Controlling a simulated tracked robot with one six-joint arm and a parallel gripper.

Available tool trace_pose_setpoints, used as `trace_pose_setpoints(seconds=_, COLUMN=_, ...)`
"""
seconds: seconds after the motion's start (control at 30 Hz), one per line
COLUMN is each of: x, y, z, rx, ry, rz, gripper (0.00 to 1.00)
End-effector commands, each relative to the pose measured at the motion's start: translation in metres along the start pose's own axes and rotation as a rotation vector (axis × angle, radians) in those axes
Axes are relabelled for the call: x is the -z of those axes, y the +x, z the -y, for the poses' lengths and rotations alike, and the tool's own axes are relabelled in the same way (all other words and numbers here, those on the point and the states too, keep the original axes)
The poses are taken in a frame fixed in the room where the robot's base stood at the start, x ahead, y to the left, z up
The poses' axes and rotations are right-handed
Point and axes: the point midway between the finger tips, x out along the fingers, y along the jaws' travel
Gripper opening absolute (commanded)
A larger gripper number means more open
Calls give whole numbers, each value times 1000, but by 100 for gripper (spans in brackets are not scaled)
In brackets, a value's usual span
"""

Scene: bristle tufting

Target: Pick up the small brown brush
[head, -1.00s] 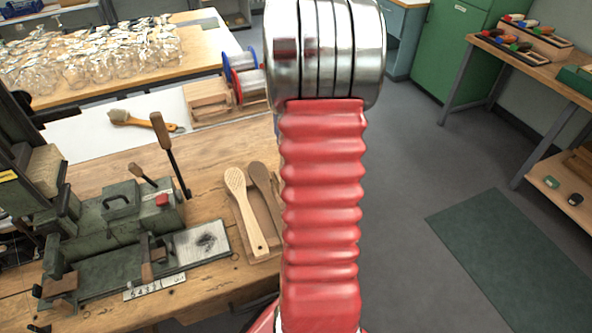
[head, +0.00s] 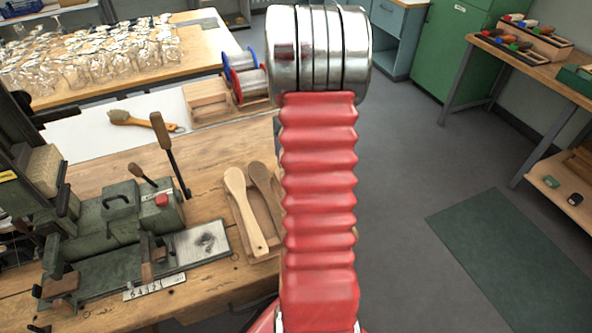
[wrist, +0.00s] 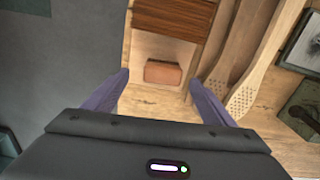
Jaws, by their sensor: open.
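My gripper (wrist: 158,78) is open and empty, one finger on each side of the block in the picture. I cannot tell how far above it the fingertips are. In the head view my red-sleeved arm hides the gripper and the block. Another brush, with a tan head and wooden handle (head: 128,118), lies on the white sheet at the back left.
A dark brown ribbed wooden piece (wrist: 175,18) lies just beyond the block. Pale wooden paddle-shaped bodies (head: 243,205) lie right of it in the wrist view. A green machine (head: 118,222) stands at the left of the bench. The bench edge runs along the left in the wrist view.

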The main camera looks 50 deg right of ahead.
Motion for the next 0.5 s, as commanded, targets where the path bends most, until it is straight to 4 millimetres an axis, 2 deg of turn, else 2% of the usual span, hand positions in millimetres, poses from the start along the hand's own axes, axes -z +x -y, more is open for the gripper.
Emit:
trace_pose_setpoints(seconds=0.17, x=0, y=14, z=3, rx=2, ry=-1, rz=4, gripper=78)
trace_pose_setpoints(seconds=0.4, x=2, y=45, z=6, rx=1, ry=0, rz=3, gripper=78)
trace_pose_setpoints(seconds=0.5, x=2, y=51, z=5, rx=1, ry=-1, rz=1, gripper=78)
